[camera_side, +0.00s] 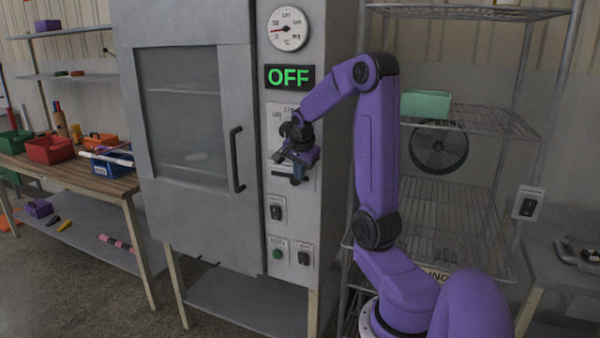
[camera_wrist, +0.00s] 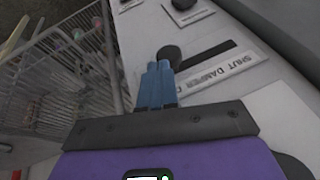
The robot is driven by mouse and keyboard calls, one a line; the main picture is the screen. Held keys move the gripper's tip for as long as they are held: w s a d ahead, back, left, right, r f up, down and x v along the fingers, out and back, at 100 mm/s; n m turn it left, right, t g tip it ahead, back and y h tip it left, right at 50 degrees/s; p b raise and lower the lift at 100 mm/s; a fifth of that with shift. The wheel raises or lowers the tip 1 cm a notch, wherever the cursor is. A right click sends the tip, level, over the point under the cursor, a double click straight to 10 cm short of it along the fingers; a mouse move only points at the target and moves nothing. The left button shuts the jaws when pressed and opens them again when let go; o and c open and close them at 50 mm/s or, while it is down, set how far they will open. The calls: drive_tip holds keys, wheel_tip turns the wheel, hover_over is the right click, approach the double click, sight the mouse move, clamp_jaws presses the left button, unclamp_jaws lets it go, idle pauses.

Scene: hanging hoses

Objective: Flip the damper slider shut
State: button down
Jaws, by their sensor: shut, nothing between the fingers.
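The damper slider's round dark knob (camera_wrist: 168,55) shows in the wrist view at the left end of a black slot (camera_wrist: 210,57). In the side view my gripper (camera_side: 297,177) is at the cabinet's control panel and hides the slider.
The grey cabinet (camera_side: 205,225) has a closed glass door with a black handle (camera_side: 236,160). A green OFF display (camera_side: 289,77) and a dial (camera_side: 288,28) are above the slider area. Switches (camera_side: 277,210) are below. A wire rack (camera_side: 450,120) stands to the right.

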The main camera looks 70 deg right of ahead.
drive_tip(key=shift+w, duration=2)
drive_tip(key=s+v, duration=0.2)
drive_tip(key=v, duration=1.1)
drive_tip(key=shift+d, duration=0.25)
drive_tip(key=shift+s, duration=0.15)
